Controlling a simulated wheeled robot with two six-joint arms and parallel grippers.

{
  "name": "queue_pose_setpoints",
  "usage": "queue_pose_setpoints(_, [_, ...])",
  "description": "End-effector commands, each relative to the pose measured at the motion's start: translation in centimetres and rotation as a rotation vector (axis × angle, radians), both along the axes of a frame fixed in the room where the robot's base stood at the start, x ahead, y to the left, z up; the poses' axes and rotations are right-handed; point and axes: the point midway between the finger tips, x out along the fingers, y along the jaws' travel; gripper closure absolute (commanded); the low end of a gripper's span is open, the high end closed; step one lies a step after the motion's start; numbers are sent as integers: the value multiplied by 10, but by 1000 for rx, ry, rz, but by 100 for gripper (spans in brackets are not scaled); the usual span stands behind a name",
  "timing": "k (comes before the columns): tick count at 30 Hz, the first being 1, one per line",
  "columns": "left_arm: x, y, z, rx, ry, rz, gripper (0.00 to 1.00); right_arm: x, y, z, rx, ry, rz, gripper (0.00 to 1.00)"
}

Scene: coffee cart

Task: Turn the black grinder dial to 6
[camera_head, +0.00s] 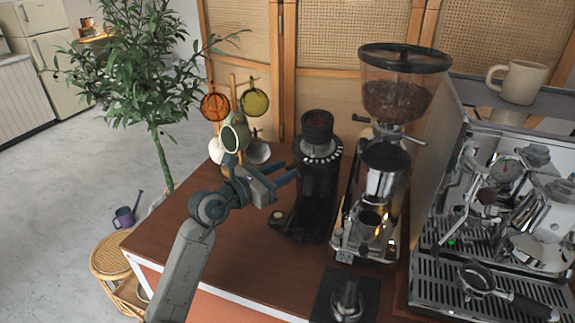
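The black grinder (318,195) stands upright on the wooden counter near the middle of the view. Its dial (319,152) is a dark ring with white marks below the top cup; the numbers are too small to read. My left gripper (284,173) comes in from the left, just left of the grinder's upper body and a little below the dial. Its two dark fingers point right and are apart, with nothing seen between them. I cannot tell whether a fingertip touches the grinder. My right gripper is out of view.
A chrome grinder with a bean hopper (392,95) stands close right of the black grinder. The espresso machine (500,200) fills the right side. A mug stand (235,95) is behind my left gripper. A tamper (347,298) sits on a dark mat in front. Counter (240,265) front left is bare.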

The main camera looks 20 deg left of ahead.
Motion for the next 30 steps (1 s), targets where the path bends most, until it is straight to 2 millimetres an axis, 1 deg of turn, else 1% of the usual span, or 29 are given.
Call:
queue_pose_setpoints(3, [10, -6, 1, -3, 2, 0, 66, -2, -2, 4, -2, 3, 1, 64])
queue_pose_setpoints(6, [14, -9, 1, -1, 1, -1, 66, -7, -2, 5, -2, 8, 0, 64])
queue_pose_setpoints(12, [16, -10, 0, 1, 1, -1, 66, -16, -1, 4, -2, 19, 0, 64])
queue_pose_setpoints(15, [16, -10, 0, 1, 1, -1, 66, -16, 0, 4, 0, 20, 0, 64])
queue_pose_setpoints(16, [16, -10, 0, 1, 1, -1, 70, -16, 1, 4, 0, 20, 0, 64])
queue_pose_setpoints(17, [16, -10, 0, 1, 1, -1, 76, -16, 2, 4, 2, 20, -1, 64])
queue_pose_setpoints(18, [16, -10, 0, 1, 1, -1, 84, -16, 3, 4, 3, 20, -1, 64])
queue_pose_setpoints(21, [15, -10, 0, 1, 1, -1, 100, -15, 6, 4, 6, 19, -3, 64])
queue_pose_setpoints(27, [16, -10, -1, 1, 0, -2, 100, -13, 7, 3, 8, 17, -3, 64])
queue_pose_setpoints(30, [17, -8, -4, 7, 0, -22, 100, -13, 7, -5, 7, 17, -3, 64])
